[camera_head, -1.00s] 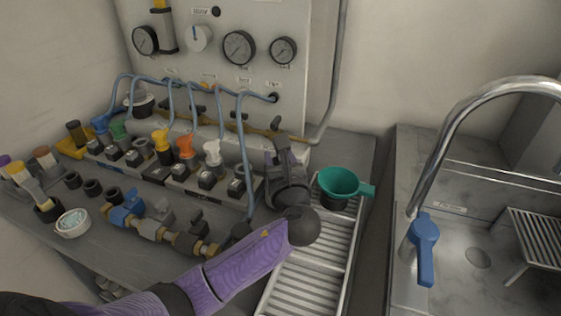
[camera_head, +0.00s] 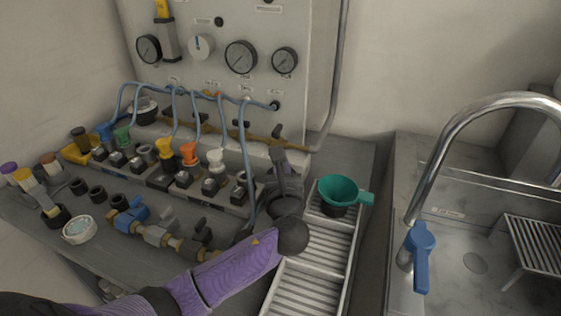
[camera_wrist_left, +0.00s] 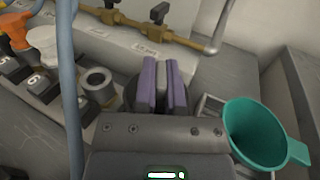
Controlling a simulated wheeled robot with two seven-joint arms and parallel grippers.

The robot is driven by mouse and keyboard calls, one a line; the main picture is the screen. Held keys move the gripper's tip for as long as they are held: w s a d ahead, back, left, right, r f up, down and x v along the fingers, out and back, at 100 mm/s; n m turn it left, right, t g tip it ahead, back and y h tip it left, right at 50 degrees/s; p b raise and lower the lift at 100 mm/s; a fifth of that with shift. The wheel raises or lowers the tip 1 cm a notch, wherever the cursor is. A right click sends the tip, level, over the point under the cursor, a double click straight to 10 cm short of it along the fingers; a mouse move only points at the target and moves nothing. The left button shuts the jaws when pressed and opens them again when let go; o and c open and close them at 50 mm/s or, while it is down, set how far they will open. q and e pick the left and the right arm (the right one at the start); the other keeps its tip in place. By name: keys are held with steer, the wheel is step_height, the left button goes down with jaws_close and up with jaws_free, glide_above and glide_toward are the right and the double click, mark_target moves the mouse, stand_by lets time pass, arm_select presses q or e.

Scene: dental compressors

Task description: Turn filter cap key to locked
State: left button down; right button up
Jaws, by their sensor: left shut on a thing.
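My left gripper (camera_head: 283,168) reaches in from the left at the right end of the compressor bench, just left of the draining tray. In the left wrist view its two purple-lined fingers (camera_wrist_left: 160,86) are closed on a narrow grey piece (camera_wrist_left: 161,82), which looks like the filter cap key. Part of a dark rounded body, perhaps the filter cap, shows beside and behind the fingers. The gripper hides most of it, so I cannot tell the key's angle or any lock mark. My right gripper is not in view.
A green funnel (camera_head: 340,188) stands close to the right of the gripper, over a ribbed tray (camera_head: 323,245). A blue hose (camera_wrist_left: 70,90) hangs to the left. Brass piping (camera_wrist_left: 150,30) runs behind. A sink tap (camera_head: 420,255) stands farther right.

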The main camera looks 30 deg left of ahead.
arm_select(q)
steer(key=shift+r+m+t+h+p, duration=0.25)
steer(key=shift+m+t+h+p, duration=0.45)
steer(key=shift+m+h+p, duration=0.25)
steer(key=shift+m+t+h, duration=0.25)
steer(key=shift+t+h, duration=0.05)
steer(key=shift+h, duration=0.35)
steer(key=shift+f+m+t+h+p, duration=0.3)
steer(key=shift+m+t+h, duration=0.2)
steer(key=shift+m+h, duration=0.45)
steer(key=m+h+b, duration=0.1)
steer(key=m+h, duration=0.1)
steer(key=h, duration=0.2)
steer(key=shift+f+t, duration=0.1)
steer(key=shift+t, duration=0.3)
steer(key=shift+m+h, duration=0.35)
steer(key=shift+h, duration=0.1)
